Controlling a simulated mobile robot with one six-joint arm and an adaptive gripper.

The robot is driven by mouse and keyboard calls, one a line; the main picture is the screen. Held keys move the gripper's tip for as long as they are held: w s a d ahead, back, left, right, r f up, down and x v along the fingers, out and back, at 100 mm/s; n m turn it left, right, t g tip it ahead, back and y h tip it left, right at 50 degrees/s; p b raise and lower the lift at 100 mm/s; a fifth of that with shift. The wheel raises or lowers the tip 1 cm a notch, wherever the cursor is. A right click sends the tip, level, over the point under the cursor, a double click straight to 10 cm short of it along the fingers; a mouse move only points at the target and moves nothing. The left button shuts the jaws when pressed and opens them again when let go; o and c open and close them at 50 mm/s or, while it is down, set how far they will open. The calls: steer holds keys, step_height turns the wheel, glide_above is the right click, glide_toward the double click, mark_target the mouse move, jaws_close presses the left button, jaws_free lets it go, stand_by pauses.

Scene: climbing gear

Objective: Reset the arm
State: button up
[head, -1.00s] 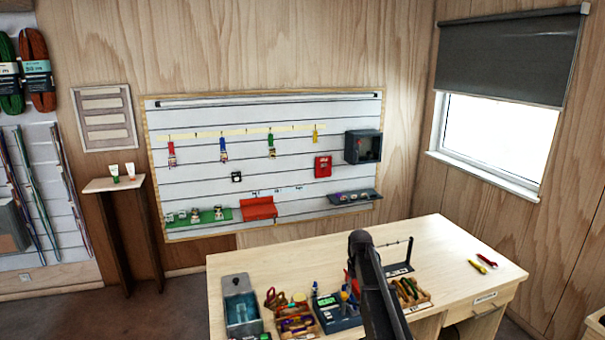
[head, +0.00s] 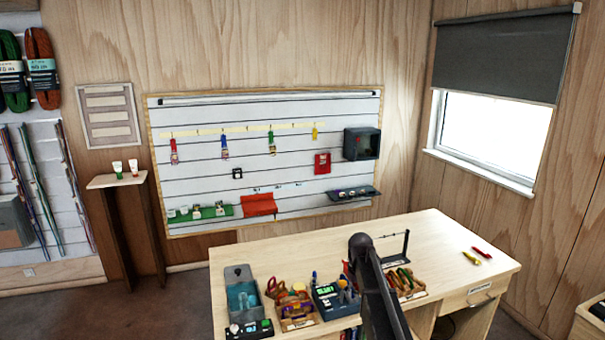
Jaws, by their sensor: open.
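The task names only my arm. In the head view its dark link rises from the bottom edge, right of centre, in front of the wooden workbench (head: 455,245). My gripper itself cannot be made out in this view. The arm link hides part of the bench top and some of the trays behind it.
The bench holds a grey-blue bin (head: 242,294), a tool tray (head: 293,309), a dark device (head: 335,299), a wooden tray (head: 408,284) and red pliers (head: 482,253). A slatted wall panel (head: 300,150) hangs behind. A small shelf (head: 116,181) stands left. The bench's right part is mostly clear.

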steer(key=s+f+m+b, duration=0.1)
steer(key=s+f+b, duration=0.3)
steer(key=s, duration=1)
steer(key=s+f+m+b, duration=0.2)
steer(key=s+f+b, duration=0.3)
steer(key=s, duration=0.9)
steer(key=shift+a+f, duration=0.2)
steer(key=shift+a, duration=0.1)
steer(key=shift+w, duration=0.1)
